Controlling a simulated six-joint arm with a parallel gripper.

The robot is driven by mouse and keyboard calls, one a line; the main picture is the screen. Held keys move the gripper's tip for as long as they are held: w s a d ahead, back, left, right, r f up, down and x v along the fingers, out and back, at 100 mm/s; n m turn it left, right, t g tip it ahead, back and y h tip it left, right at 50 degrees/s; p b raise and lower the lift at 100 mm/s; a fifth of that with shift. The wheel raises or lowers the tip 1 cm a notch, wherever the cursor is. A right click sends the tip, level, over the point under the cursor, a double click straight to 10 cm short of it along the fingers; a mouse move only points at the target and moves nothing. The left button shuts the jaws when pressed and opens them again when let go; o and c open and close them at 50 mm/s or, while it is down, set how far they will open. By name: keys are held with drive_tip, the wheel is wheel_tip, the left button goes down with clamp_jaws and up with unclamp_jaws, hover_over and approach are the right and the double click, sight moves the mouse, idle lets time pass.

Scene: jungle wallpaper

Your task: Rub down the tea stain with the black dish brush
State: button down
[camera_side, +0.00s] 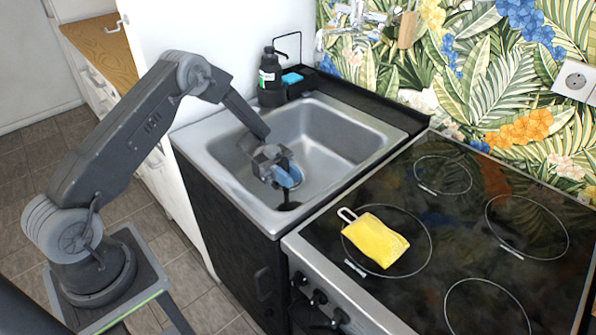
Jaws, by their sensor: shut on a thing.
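My gripper (280,174) is inside the steel sink (335,130), low over its near part. It is shut on a slim black thing, which looks like the black dish brush (286,193). The brush points down below the fingers toward the sink floor, close to a dark round spot that may be the drain. The gripper hides much of the brush, and I cannot tell whether its tip touches the sink. I cannot make out the tea stain; the arm and gripper cover part of the basin.
A black soap bottle (271,78) and a blue sponge (292,79) in a black holder stand behind the sink. A yellow cloth or sponge (376,241) with a loop lies on the black cooktop (470,220) at right. The sink's raised rim surrounds the gripper.

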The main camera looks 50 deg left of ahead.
drive_tip(key=shift+w, duration=3.5)
wheel_tip(320, 180, up, 8)
